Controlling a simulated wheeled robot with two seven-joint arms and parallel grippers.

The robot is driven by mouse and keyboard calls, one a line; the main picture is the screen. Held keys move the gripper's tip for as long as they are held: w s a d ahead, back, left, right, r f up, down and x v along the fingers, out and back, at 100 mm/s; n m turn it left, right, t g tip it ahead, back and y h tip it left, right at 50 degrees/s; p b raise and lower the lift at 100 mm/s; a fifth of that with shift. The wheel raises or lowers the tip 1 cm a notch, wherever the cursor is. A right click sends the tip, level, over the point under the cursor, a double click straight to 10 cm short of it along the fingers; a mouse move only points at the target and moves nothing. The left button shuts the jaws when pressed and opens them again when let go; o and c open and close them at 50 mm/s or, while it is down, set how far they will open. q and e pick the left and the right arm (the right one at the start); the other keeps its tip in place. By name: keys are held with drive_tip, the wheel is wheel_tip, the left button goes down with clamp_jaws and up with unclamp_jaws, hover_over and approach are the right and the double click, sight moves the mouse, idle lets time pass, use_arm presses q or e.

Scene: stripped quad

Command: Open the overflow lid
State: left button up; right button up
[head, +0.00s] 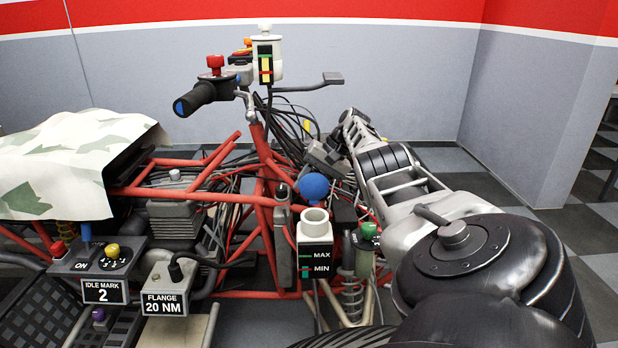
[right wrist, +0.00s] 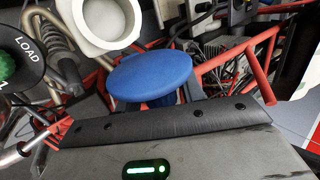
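The overflow lid is a round blue cap (head: 314,186), just behind the open white neck (head: 313,215) of a small tank marked MAX and MIN (head: 315,262). The neck is uncovered and the lid stands up beside it. In the right wrist view the blue lid (right wrist: 150,75) is a tilted disc close to the white neck (right wrist: 102,18), directly beyond the dark front edge of my gripper. My right gripper (head: 325,158) is just behind and above the lid. My left gripper is out of view.
Red frame tubes (head: 200,192) and dark cables surround the tank. A green-capped part (head: 367,237) stands right of it. A FLANGE 20 NM sign (head: 165,303) and a yellow-knobbed switch box (head: 112,252) are at left. Open floor (head: 480,185) lies at back right.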

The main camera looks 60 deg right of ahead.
drive_tip(key=shift+o, duration=0.3)
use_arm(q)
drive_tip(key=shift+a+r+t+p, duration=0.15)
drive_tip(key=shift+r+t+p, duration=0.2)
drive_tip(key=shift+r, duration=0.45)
use_arm(e)
drive_tip(key=v, duration=0.7)
drive_tip(key=shift+r, duration=0.2)
